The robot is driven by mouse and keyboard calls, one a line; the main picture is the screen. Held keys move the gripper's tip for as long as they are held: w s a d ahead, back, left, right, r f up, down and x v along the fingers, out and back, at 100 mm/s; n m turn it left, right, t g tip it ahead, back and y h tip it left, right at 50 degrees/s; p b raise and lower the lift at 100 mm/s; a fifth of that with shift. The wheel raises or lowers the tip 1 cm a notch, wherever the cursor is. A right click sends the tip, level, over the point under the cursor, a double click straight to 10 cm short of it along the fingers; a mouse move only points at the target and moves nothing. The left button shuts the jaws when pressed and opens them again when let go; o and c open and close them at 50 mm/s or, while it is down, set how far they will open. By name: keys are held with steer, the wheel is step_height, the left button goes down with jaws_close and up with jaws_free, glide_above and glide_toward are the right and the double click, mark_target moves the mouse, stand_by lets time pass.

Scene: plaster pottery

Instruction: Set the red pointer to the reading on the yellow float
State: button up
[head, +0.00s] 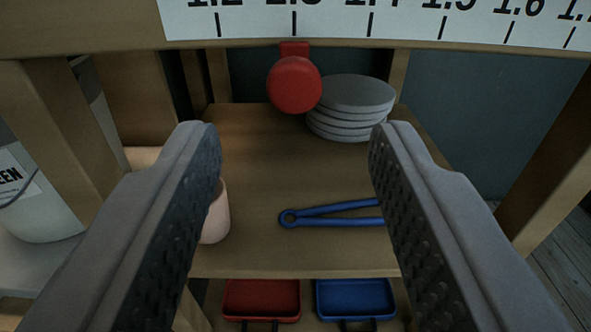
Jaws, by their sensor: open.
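The red pointer (294,85) has a round red knob and hangs just below a white scale strip (400,22) along the top of the view. Its small red mount meets the wooden rail under the tick at about 1.3; that number is partly cut off by the top edge. My gripper (295,140) is open, its two grey textured fingers spread wide to the left and right. The knob appears between and beyond the fingertips, with nothing held. The yellow float is not in view.
A stack of grey discs (358,95) stands on the wooden shelf (260,160) right behind the knob. Blue tongs (330,210) and a pinkish cup (217,215) are on the shelf. A red tray (261,299) and a blue tray (355,299) are below. A white labelled bucket (35,215) stands left.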

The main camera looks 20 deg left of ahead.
steer(key=v, duration=1.1)
steer(key=shift+s, duration=0.35)
steer(key=shift+d+r, duration=0.1)
